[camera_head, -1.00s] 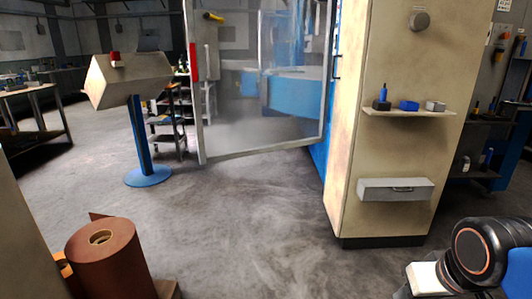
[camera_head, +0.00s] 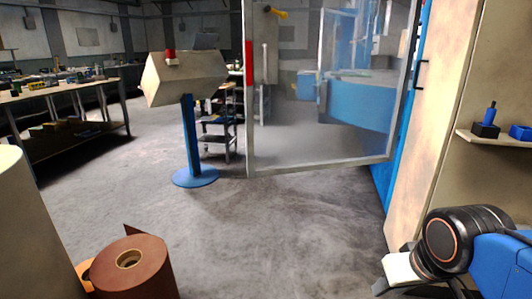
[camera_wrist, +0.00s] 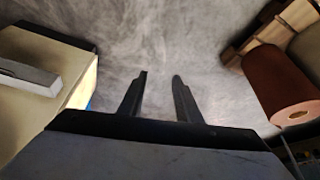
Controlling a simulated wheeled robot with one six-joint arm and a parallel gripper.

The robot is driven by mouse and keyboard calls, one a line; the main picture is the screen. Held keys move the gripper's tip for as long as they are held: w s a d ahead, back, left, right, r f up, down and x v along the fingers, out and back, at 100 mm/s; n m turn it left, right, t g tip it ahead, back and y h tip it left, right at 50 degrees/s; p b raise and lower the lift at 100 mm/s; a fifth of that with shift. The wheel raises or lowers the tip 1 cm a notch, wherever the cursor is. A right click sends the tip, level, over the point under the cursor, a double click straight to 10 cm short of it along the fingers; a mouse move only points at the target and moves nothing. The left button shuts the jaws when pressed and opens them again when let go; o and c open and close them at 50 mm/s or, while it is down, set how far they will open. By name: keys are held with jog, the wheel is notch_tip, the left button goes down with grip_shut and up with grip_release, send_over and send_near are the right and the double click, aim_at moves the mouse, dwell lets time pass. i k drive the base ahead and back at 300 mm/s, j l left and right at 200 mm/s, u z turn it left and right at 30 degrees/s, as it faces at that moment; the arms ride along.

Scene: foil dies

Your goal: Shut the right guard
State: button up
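The guard (camera_head: 335,148) is a clear panel in a pale metal frame, right of centre in the head view. It stands swung out from the blue machine (camera_head: 382,188) on its right, so it is open. A red strip (camera_head: 249,62) runs down its free left edge. My gripper (camera_wrist: 160,76) shows in the wrist view with two dark fingers apart and nothing between them. It points at the bare floor. In the head view my arm is at the lower right, well short of the guard and not touching it. The guard does not show clearly in the wrist view.
A control box on a blue post (camera_head: 191,135) stands left of the guard. A brown foil roll (camera_head: 134,275) is at the lower left. A beige cabinet (camera_head: 430,125) with a shelf (camera_head: 490,138) stands close on the right. The floor (camera_head: 270,225) between is clear.

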aim_at(260, 29)
jog(key=i+j+z, duration=0.35)
jog(key=j, duration=0.25)
jog(key=i+j+z, duration=0.15)
jog(key=j, duration=0.2)
jog(key=i+u, duration=0.2)
jog(key=i, duration=0.25)
jog(key=i+l+u, duration=0.2)
jog(key=i, duration=0.25)
jog(key=i+l+u, duration=0.15)
jog(key=i, duration=0.25)
